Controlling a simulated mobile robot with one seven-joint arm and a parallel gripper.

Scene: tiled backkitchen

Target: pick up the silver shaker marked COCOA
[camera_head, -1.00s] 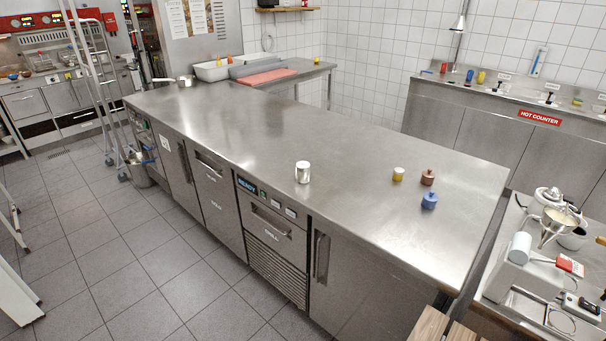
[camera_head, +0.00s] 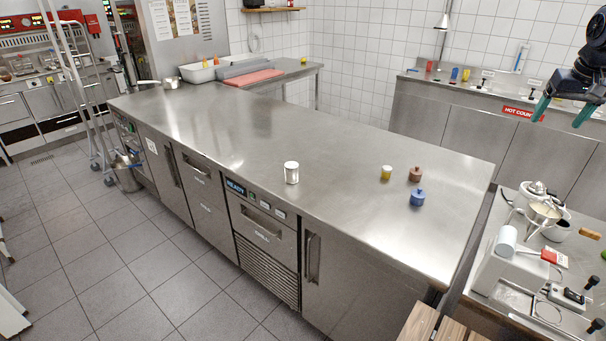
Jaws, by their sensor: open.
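A small silver-white cylindrical shaker (camera_head: 291,172) stands upright near the front edge of the steel counter (camera_head: 225,135), above the drawers. Any marking on it is too small to read. My gripper (camera_head: 562,112) is at the upper right of the head view, its two greenish fingers apart and pointing down. It is empty and far to the right of the shaker, in front of the back counter in the picture.
A yellow jar (camera_head: 386,173), a brown pot (camera_head: 415,174) and a blue pot (camera_head: 417,197) stand right of the shaker. A saucepan (camera_head: 171,83) sits at the far left end. A side table (camera_head: 480,292) at right holds scales and pots. The counter around the shaker is clear.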

